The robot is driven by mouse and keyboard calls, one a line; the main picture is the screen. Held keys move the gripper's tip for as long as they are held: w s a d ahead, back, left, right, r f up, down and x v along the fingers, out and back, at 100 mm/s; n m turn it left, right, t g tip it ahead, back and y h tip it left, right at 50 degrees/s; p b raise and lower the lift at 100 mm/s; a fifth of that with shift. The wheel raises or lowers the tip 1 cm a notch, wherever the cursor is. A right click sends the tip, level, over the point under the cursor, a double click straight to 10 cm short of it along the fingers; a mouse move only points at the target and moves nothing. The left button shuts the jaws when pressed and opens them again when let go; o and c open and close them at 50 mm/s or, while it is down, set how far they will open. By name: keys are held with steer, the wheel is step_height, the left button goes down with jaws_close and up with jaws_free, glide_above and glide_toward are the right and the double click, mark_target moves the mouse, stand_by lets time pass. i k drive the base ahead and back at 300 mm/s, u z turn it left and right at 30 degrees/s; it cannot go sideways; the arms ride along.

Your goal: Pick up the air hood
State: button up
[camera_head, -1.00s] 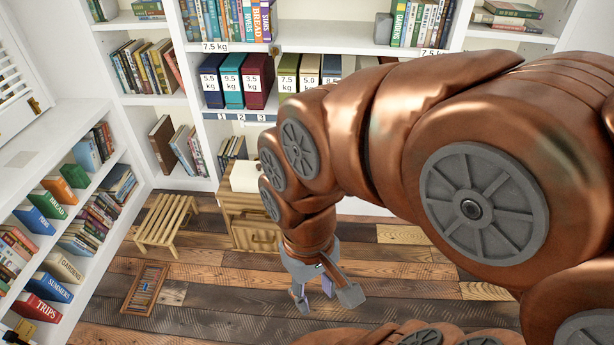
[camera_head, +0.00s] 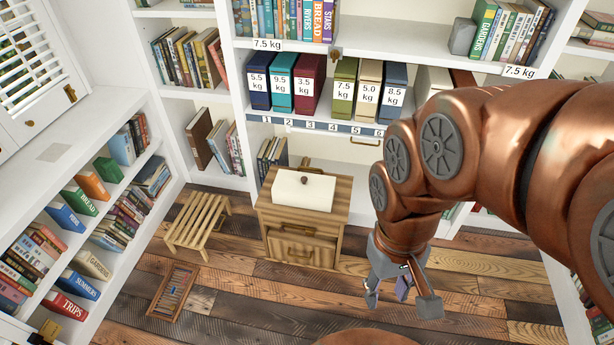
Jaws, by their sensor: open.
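A cream, box-shaped cover with a small brown knob on top, which looks like the air hood (camera_head: 302,193), sits on a small wooden cabinet (camera_head: 300,250) at mid-picture. The whole top and front of the cover show, and nothing of mine touches it. My gripper (camera_head: 401,299) hangs to the right of the cabinet and nearer to me, pointing down over the plank floor. Its fingers are spread apart and nothing is seen between them.
A slatted wooden stool (camera_head: 198,221) stands left of the cabinet. A shallow wooden tray (camera_head: 172,291) lies on the floor before it. White bookshelves (camera_head: 205,92) line the back and left. Weight-labelled binders (camera_head: 308,83) stand above the cabinet. Open plank floor lies in front.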

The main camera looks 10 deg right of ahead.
mark_target(305, 191)
steer(key=u, duration=0.4)
steer(key=i, duration=0.85)
steer(key=u, duration=0.65)
